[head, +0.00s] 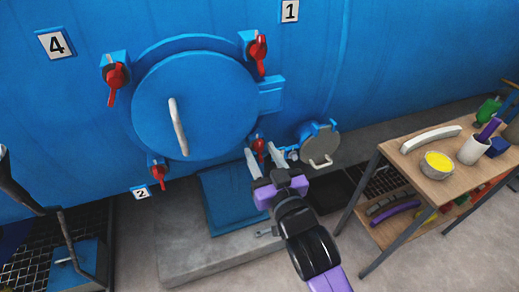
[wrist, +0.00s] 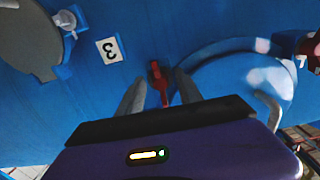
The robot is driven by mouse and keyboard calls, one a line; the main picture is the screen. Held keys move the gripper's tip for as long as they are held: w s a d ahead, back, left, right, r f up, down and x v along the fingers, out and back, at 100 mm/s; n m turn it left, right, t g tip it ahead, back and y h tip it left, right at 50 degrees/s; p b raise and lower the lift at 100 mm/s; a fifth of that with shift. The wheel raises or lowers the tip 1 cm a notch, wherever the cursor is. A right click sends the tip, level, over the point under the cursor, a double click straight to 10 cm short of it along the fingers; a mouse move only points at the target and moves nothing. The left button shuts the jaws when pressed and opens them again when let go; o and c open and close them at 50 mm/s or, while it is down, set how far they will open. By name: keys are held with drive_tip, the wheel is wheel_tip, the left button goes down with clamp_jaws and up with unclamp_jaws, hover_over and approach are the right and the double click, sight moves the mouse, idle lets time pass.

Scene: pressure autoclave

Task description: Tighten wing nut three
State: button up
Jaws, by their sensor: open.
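Wing nut three (head: 259,146) is red and sits at the lower right of the round blue door (head: 195,105). In the wrist view the red wing nut (wrist: 158,85) shows in the gap between my fingers, beside an upside-down "3" label (wrist: 109,50). My gripper (head: 262,152) is open, with its grey fingertips at the nut, one on each side in the picture. It also shows open in the wrist view (wrist: 159,78). I cannot tell whether a finger touches the nut. The "3" label is not visible in the head view.
Other red wing nuts sit by labels 4 (head: 115,76), 1 (head: 258,48) and 2 (head: 158,171). The door has a white handle (head: 178,125). A small round hatch (head: 320,147) is just right of my gripper. A wooden table (head: 425,165) with items stands at right.

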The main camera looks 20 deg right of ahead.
drive_tip(key=s, duration=0.6)
drive_tip(key=shift+a, duration=0.1)
idle(0.3)
drive_tip(key=s+d+f+g+p, duration=0.2)
drive_tip(key=s+g+p, duration=0.1)
drive_tip(key=s, duration=2.9)
drive_tip(key=shift+n+y, duration=0.3)
